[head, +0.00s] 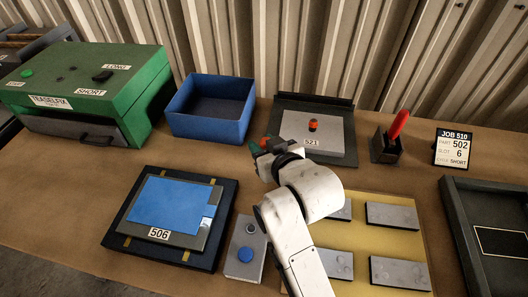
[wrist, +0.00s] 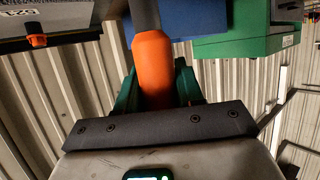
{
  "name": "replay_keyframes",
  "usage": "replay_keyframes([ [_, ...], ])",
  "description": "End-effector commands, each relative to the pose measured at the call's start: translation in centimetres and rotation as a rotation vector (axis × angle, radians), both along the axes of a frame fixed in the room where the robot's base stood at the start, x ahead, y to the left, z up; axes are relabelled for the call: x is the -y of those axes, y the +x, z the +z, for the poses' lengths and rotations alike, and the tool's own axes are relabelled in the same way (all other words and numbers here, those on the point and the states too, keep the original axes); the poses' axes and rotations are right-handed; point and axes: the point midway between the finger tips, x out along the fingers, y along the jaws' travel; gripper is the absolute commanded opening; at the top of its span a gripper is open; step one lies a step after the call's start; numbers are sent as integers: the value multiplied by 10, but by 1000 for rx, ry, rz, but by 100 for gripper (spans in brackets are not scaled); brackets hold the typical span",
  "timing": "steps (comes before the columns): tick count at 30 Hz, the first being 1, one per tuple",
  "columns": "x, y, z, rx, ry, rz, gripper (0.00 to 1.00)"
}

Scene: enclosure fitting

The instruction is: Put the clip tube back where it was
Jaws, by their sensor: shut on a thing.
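My gripper (head: 262,147) is above the table in front of the plate marked 521, between the blue bin and the panel of grey plates. In the wrist view its green fingers (wrist: 158,90) are shut on an orange piece with a dark grey shaft, which I take to be the clip tube (wrist: 154,62). In the head view the arm and fingers hide most of it. The grey plate marked 521 (head: 335,140) lies on a dark fixture and bears a small orange and black piece (head: 312,125). That orange piece also shows in the wrist view (wrist: 37,40).
A blue open bin (head: 212,127) and a green TEASELFIX machine (head: 90,85) stand at the left. A blue-topped fixture marked 506 (head: 170,205), a button box (head: 244,256) and a yellow panel (head: 352,238) lie nearer. A red-handled tool (head: 398,125) and a JOB 510 sign (head: 453,148) stand right.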

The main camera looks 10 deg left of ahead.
Motion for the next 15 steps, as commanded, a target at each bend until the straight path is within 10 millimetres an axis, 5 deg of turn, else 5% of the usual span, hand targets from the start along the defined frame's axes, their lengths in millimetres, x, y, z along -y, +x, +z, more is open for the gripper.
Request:
replay_keyframes([
  [9,0,7,-33,0,0,-2,3],
  [15,0,7,-37,2,2,-2,3],
])
